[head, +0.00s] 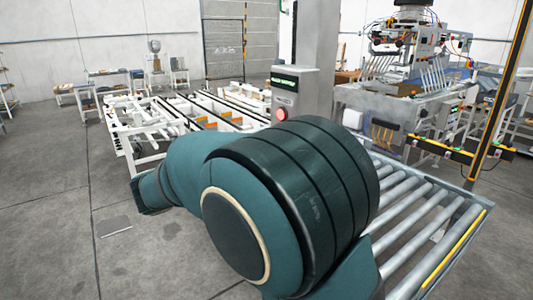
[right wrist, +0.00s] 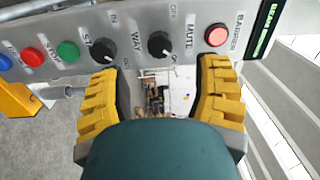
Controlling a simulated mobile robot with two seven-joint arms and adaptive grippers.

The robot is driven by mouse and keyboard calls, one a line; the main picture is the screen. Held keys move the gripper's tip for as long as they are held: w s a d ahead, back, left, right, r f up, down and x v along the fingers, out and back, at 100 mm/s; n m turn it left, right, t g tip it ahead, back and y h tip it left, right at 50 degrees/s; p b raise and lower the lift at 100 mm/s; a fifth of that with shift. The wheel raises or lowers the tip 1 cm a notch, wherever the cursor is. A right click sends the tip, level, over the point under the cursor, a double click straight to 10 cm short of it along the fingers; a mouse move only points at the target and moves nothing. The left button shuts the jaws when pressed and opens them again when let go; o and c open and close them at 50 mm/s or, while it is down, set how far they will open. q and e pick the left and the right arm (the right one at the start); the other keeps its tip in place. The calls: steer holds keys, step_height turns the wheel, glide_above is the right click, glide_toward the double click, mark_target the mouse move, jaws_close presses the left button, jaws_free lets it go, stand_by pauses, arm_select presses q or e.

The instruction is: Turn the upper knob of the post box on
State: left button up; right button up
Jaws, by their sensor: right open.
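The post box (head: 297,90) stands behind my teal arm in the head view, its green display near the top. Its panel (right wrist: 190,62) runs sideways across the top of the right wrist view, the display end at right. The upper knob (right wrist: 161,45) is black, beside the word MUTE, with OFF marked at its picture-top side; I cannot tell its setting clearly. The lower knob (right wrist: 103,51), also black, sits left of it beside WAY. My right gripper (right wrist: 160,80) is open and empty, its yellow-padded fingers either side of the upper knob's line, seemingly short of it. My left gripper is not seen.
A red button (right wrist: 217,35) lies right of the upper knob; green (right wrist: 68,51), red (right wrist: 34,58) and blue (right wrist: 5,62) buttons lie left. A roller conveyor (head: 425,215) runs beside my arm. White frames (head: 190,112) stand behind. Floor at left is mostly clear.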

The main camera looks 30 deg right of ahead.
steer(key=a, duration=0.5)
steer(key=shift+s+a+f, duration=0.1)
steer(key=shift+s+a, duration=0.1)
steer(key=shift+s, duration=0.05)
